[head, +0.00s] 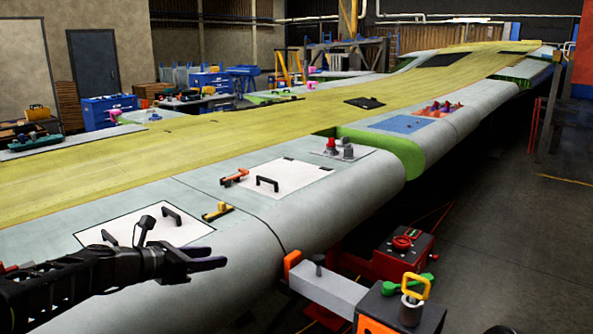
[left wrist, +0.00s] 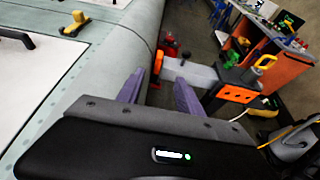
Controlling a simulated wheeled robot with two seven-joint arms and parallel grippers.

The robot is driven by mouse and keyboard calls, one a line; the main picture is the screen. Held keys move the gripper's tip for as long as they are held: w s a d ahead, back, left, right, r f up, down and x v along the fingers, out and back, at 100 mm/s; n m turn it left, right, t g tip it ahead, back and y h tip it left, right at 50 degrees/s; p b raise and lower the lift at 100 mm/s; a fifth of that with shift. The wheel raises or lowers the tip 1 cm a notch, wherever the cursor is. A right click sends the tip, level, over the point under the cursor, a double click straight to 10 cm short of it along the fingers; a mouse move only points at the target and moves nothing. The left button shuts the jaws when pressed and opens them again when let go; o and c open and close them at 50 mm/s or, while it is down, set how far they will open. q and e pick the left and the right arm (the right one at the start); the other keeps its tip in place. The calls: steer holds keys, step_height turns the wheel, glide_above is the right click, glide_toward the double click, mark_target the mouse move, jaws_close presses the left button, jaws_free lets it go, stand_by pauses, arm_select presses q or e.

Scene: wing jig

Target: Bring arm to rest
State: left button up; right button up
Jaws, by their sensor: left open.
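My left arm (head: 85,277) comes in from the lower left in the head view, in front of the wing's rounded edge. My left gripper (head: 222,262) is open and empty, its fingers pointing right. In the left wrist view the two purple fingers (left wrist: 155,92) stand apart with nothing between them. The wing (head: 325,215) runs from the lower left to the far back right. My right gripper is in neither view.
White panels with black handles (head: 268,184) lie on the wing, with an orange clamp (head: 234,178) and a yellow one (head: 217,211) beside them. A grey beam (head: 328,287) and a red jig unit (head: 400,252) stand at the lower right. Open floor (head: 500,240) lies right.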

arm_select(q)
steer(key=s+d+f+m+g+y, duration=0.1)
steer(key=s+d+f+m+g, duration=0.2)
steer(key=f, duration=0.7)
steer(key=s+f+m+g+y, duration=0.1)
steer(key=s+f+m+y, duration=0.3)
steer(key=f, duration=0.7)
steer(key=s+d+f+m+g+h, duration=0.15)
steer(key=s+f, duration=0.35)
steer(key=f, duration=0.5)
steer(key=s+d+f+m+g, duration=0.1)
steer(key=s+d+f+m, duration=0.1)
steer(key=s+f+m, duration=0.3)
steer(key=s+d+f+m+g, duration=0.2)
steer(key=s+f+m, duration=0.4)
steer(key=s, duration=0.7)
steer(key=s+d+f+m+g+y, duration=0.1)
steer(key=s+d+f+m, duration=0.3)
steer(key=s, duration=0.5)
steer(key=f+m, duration=0.1)
steer(key=m, duration=0.1)
steer(key=shift+s+f+m, duration=0.25)
steer(key=shift+s+m, duration=0.05)
steer(key=shift+m, duration=0.05)
